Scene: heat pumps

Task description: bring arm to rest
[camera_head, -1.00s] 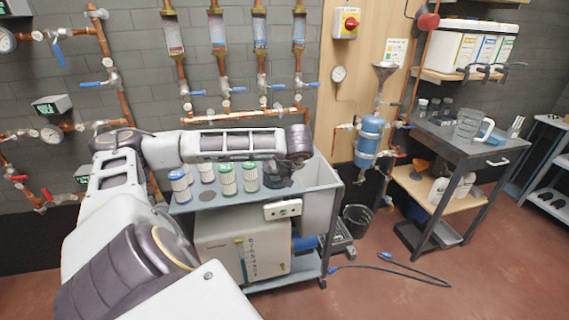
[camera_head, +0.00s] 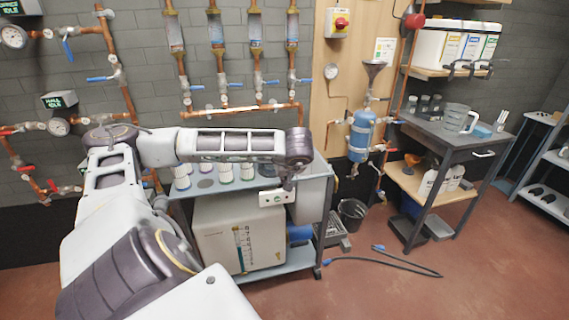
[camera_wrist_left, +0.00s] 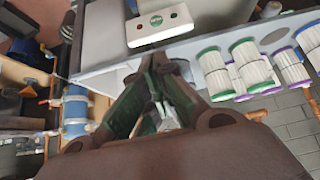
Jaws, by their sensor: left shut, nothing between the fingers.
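My left arm comes in from the left in the head view and reaches across in front of the trolley. Its gripper (camera_head: 288,182) points down at the trolley's right end, close to the white label plate. In the left wrist view the gripper's dark fingers (camera_wrist_left: 160,62) meet at their tips, shut with nothing between them. The wrist view shows the trolley edge and the white plate (camera_wrist_left: 160,25) beyond the fingertips. My right gripper is not in view.
The trolley (camera_head: 320,215) carries several filter cartridges (camera_head: 225,173) beside my gripper and a white box (camera_head: 240,240) below. A bin (camera_head: 352,214) and blue-ended hose (camera_head: 400,262) are on the floor. A workbench (camera_head: 455,143) stands right. Open floor lies in front.

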